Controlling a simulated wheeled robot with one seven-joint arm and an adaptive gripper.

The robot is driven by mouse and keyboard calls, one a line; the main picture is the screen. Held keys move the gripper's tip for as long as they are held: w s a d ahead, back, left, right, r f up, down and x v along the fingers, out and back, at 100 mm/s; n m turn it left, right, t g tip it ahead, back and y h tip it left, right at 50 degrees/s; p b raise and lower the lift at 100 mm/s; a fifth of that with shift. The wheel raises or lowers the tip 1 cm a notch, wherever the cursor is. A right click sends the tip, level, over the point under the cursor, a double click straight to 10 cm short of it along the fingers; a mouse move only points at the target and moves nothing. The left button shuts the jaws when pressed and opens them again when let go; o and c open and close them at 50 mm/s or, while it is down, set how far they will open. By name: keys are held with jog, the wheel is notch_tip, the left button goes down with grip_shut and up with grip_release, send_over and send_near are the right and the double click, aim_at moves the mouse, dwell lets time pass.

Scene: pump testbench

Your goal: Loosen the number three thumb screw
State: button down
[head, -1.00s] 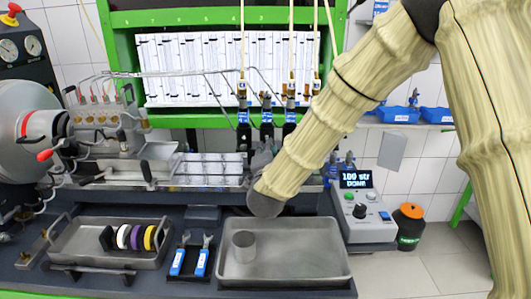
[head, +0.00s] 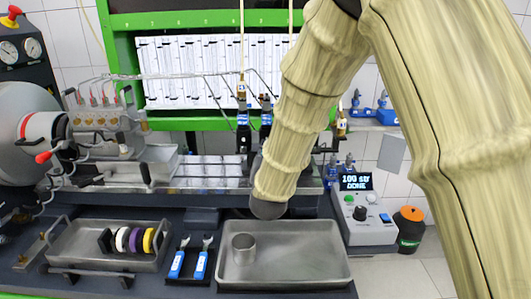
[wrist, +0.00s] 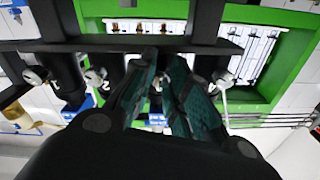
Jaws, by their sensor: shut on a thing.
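In the wrist view, my gripper (wrist: 163,85) has its two dark green ribbed fingers pointing up toward a row of black injector-like holders. The fingers are closed around a small metal thumb screw (wrist: 161,66) between them, and they hide most of it. To its left is a holder marked 2 with a silver thumb screw (wrist: 94,78), and farther left one marked 1 with its own screw (wrist: 35,75). Another silver screw (wrist: 223,78) is to the right of the fingers. In the head view, my arm hides the gripped screw and nearly all of my gripper.
A metal tray (head: 318,277) holding a cylindrical cup (head: 243,248) lies below my arm. Two blue-handled tools (head: 189,262) lie left of it, beside a tray (head: 75,240) with several colored rings. A control box (head: 369,225) stands to the right. A dark crossbar (wrist: 205,47) runs above the screws.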

jog(key=shift+n, duration=0.5)
jog(key=c, duration=1.3)
grip_release()
jog(key=shift+c, duration=0.2)
jog(key=shift+s, duration=0.15)
jog(key=s, duration=1.1)
jog(key=shift+s+d, duration=0.15)
jog(key=shift+s, duration=0.2)
